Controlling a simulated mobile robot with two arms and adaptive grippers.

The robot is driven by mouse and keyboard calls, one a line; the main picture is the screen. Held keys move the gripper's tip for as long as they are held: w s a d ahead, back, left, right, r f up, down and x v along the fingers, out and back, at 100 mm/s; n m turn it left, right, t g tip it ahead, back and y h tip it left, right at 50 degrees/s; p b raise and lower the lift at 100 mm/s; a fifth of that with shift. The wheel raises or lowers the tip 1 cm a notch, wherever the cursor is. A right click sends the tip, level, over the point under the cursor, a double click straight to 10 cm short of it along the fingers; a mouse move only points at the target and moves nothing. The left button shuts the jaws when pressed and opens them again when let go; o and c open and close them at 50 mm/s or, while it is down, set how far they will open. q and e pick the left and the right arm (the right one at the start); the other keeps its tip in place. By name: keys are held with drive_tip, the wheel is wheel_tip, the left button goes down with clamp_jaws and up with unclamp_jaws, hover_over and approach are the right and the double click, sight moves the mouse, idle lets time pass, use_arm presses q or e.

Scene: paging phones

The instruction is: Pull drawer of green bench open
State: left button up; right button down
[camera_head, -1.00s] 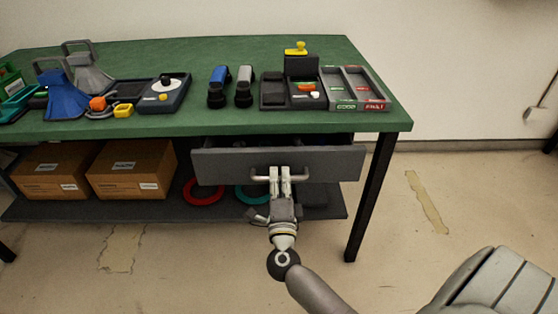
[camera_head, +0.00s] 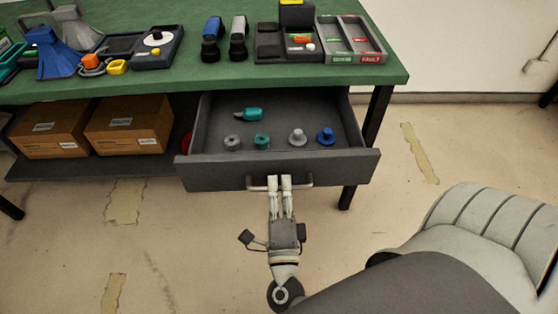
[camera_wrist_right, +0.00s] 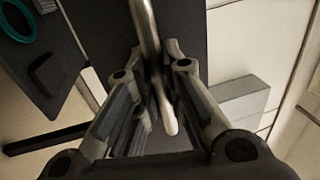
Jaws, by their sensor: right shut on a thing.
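The green bench (camera_head: 200,88) has a dark grey drawer (camera_head: 225,172) under its right part. The drawer stands well out from the bench, and its inside shows from above. Its metal bar handle (camera_head: 305,182) is on the front panel. My right gripper (camera_head: 280,184) is shut on the handle near its middle. In the right wrist view the handle (camera_wrist_right: 148,25) runs between the two fingers (camera_wrist_right: 160,75). My left gripper is not in view.
The drawer holds a teal tool (camera_head: 248,114) and several small round parts, one of them blue (camera_head: 326,137). Cardboard boxes (camera_head: 130,125) stand on the lower shelf. Devices and a two-slot tray (camera_head: 350,40) sit on the bench top. Floor in front is clear.

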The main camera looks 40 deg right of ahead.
drive_tip(key=shift+s+a, duration=0.1)
drive_tip(key=shift+s, duration=0.05)
drive_tip(key=c, duration=1.5)
unclamp_jaws()
drive_tip(key=v, duration=1.2)
